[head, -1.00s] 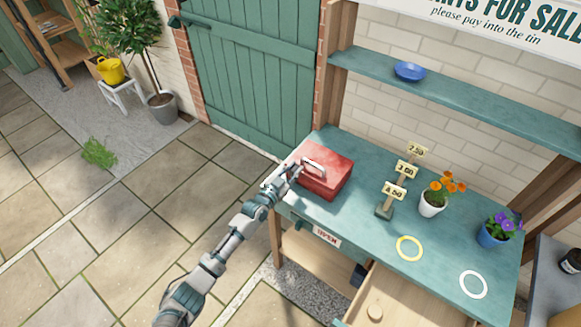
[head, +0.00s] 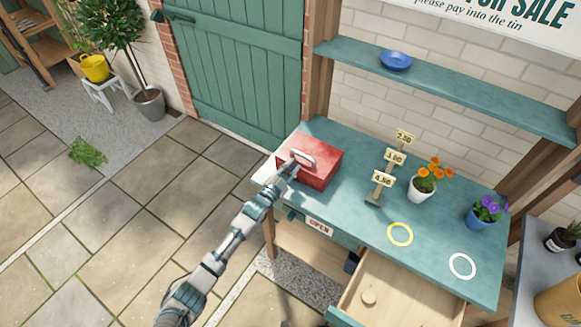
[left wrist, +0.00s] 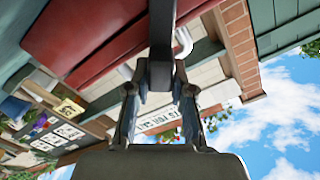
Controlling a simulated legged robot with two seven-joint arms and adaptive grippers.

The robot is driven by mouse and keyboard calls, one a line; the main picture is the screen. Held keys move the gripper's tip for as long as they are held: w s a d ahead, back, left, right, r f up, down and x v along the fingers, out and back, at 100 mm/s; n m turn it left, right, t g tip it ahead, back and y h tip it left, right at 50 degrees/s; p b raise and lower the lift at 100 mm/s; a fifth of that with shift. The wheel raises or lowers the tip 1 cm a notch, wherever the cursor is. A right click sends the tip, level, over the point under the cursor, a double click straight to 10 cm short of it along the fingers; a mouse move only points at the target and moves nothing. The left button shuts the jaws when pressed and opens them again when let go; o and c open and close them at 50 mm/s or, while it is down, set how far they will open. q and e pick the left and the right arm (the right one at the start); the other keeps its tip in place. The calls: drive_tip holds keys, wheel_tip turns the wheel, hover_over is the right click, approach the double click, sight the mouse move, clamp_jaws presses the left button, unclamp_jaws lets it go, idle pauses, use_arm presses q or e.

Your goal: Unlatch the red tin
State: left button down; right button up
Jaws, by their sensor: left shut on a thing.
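The red tin (head: 322,171), with a pale handle (head: 303,157) on its lid, stands at the left end of the green bench. My left gripper (head: 287,172) is at the tin's front side and covers part of it. In the left wrist view its fingers (left wrist: 160,78) are closed on a dark grey bar, which looks like the tin's latch (left wrist: 161,48). The red tin also fills the upper left of the left wrist view (left wrist: 105,50). I cannot tell whether the latch is fastened. My right gripper is not in view.
The green bench (head: 345,212) also carries price signs (head: 384,180), an orange-flowered pot (head: 422,189), a blue pot (head: 481,216), a yellow ring (head: 400,235) and a white ring (head: 462,266). An open drawer (head: 405,300) sticks out below. A shelf (head: 450,90) runs above.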

use_arm(q)
drive_tip(key=c, duration=1)
unclamp_jaws()
drive_tip(key=shift+d, duration=0.1)
drive_tip(key=v, duration=1.2)
drive_tip(key=shift+f, duration=0.1)
